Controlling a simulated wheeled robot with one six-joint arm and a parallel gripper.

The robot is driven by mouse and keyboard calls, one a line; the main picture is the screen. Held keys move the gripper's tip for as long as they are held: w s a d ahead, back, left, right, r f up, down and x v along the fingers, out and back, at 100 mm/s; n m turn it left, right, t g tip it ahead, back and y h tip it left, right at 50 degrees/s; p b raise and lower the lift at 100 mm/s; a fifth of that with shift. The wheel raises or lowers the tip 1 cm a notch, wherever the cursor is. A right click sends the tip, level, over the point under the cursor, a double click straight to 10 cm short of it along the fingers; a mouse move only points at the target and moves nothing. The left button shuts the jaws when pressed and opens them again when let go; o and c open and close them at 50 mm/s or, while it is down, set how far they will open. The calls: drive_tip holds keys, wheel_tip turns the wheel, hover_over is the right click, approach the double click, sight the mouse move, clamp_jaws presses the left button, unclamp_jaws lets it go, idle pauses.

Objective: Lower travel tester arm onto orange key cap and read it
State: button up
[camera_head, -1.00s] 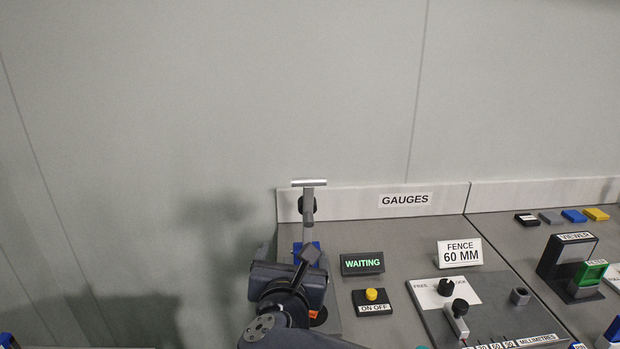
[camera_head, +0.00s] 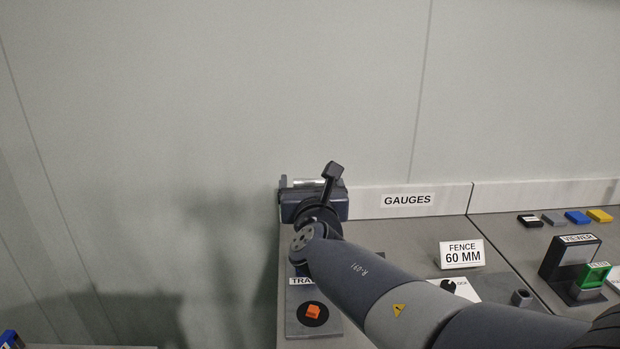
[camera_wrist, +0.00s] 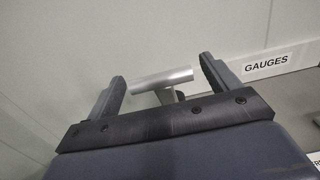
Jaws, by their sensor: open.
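The travel tester's silver crossbar handle (camera_wrist: 163,78) shows between the two fingers of my gripper (camera_wrist: 163,85) in the wrist view. The fingers are apart, one toward each end of the bar; I cannot tell whether they touch it. In the head view my gripper (camera_head: 312,205) is at the back wall ledge and hides most of the tester arm. The orange key cap (camera_head: 313,311) sits on a black disc on the tester's grey base (camera_head: 295,318), with nothing on it. A label beginning "TRA" (camera_head: 300,281) is partly covered by my arm.
My arm link crosses the bench and hides the display and yellow button. The "FENCE 60 MM" sign (camera_head: 461,254), a viewer (camera_head: 570,262) and a green-framed filter (camera_head: 592,276) stand to the right. The "GAUGES" ledge (camera_head: 408,200) runs behind.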

drive_tip(key=shift+w, duration=1.35)
drive_tip(key=c, duration=1.4)
drive_tip(key=shift+s+f, duration=0.1)
drive_tip(key=shift+f, duration=0.05)
